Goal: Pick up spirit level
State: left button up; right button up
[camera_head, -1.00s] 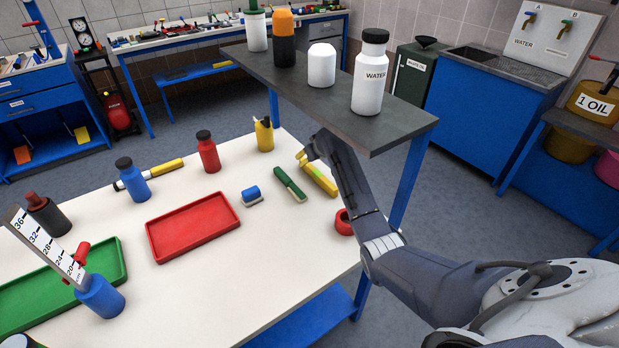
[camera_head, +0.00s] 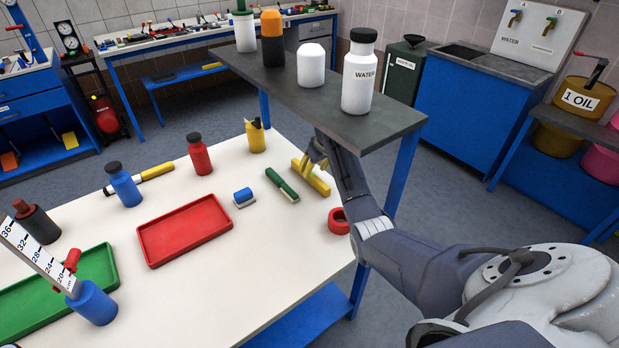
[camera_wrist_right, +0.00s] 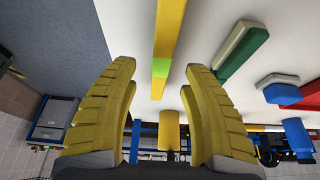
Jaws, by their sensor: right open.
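The spirit level is a yellow bar (camera_head: 311,179) with a light green vial section. It lies on the white table, to the right of a green-handled tool. In the right wrist view the level (camera_wrist_right: 170,38) runs down from the top edge towards the space between my fingers. My right gripper (camera_head: 314,156) is beside the level's far end, under the raised shelf. Its yellow fingers (camera_wrist_right: 160,85) are apart with nothing between them, and the level looks clear of both. My left gripper is not in view.
The grey shelf (camera_head: 280,88) with several bottles stands over my right forearm. Near the level are the green-handled tool (camera_head: 281,186), a red ring (camera_head: 338,222), a blue-handled block (camera_head: 243,197) and a yellow bottle (camera_head: 255,137). A red tray (camera_head: 185,231) lies further left.

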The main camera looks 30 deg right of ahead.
jog(key=shift+x, duration=2.25)
grip_shut()
